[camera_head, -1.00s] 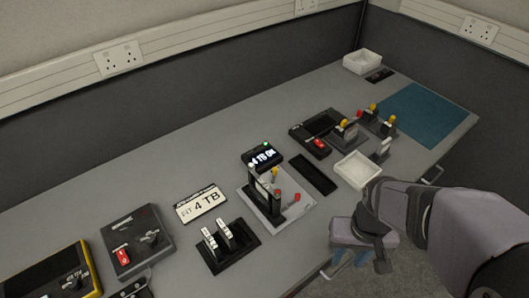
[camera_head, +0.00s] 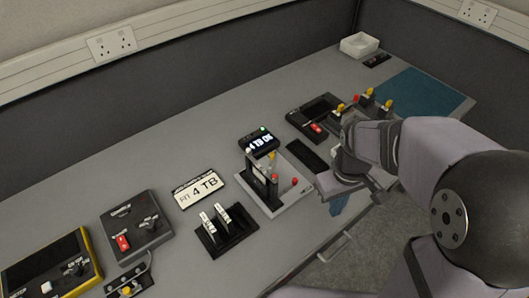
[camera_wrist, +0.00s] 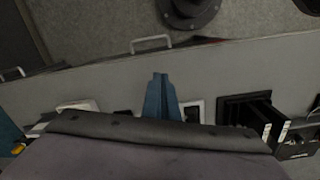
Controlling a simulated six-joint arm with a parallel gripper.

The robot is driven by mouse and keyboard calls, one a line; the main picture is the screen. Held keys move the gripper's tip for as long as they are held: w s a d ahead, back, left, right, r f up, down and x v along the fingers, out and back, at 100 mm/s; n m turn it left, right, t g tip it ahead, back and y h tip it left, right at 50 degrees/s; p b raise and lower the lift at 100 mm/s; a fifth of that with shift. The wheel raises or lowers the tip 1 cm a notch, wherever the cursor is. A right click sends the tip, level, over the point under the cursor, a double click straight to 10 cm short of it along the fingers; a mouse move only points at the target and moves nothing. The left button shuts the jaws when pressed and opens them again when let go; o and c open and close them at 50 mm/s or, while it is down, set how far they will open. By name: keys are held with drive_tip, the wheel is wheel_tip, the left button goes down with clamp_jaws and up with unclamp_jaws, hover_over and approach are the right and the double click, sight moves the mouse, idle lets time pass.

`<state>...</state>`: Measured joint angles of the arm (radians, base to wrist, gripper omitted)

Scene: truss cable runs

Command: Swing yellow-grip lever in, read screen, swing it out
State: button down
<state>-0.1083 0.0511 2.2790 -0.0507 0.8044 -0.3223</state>
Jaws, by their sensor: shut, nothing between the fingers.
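The lever fixture is a light grey plate (camera_head: 292,196) with a dark upright on it. The yellow-grip lever (camera_head: 272,156) rises by the upright; two red grips sit lower on the same fixture. How far it is swung is too small to tell. The screen (camera_head: 260,143) stands behind the plate, lit with white text like "4 TB" plus a short blurred word, and a green light. My gripper's blue fingers (camera_head: 339,204) are shut and empty, pointing down right of the plate, apart from the lever. They also show in the wrist view (camera_wrist: 161,96), where my wrist housing hides much.
A "FIT 4 TB" card (camera_head: 199,190) and a black rack with two white-labelled drives (camera_head: 226,232) lie left of the fixture. A black strip (camera_head: 308,160) lies right of it. More yellow-knobbed levers (camera_head: 370,92), partly behind my arm, and a teal mat (camera_head: 423,95) are further right.

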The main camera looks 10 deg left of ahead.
drive_tip(key=w+a+r+n, duration=0.1)
drive_tip(key=w+a+n, duration=0.45)
drive_tip(key=w, duration=0.25)
drive_tip(key=n+t+h+p, duration=0.1)
drive_tip(key=n+t+h, duration=0.1)
drive_tip(key=n, duration=1.4)
hover_over(271, 160)
drive_tip(key=s+a, duration=0.3)
drive_tip(key=a, duration=0.1)
drive_tip(key=shift+d+f, duration=0.1)
drive_tip(key=shift+f, duration=0.15)
drive_tip(key=shift+f, duration=0.1)
drive_tip(key=shift+p+x, duration=1.5)
drive_tip(key=shift+x, duration=3.45)
drive_tip(key=shift+m, duration=0.25)
drive_tip(key=shift+m+g+b, duration=0.3)
drive_tip(key=shift+m, duration=0.2)
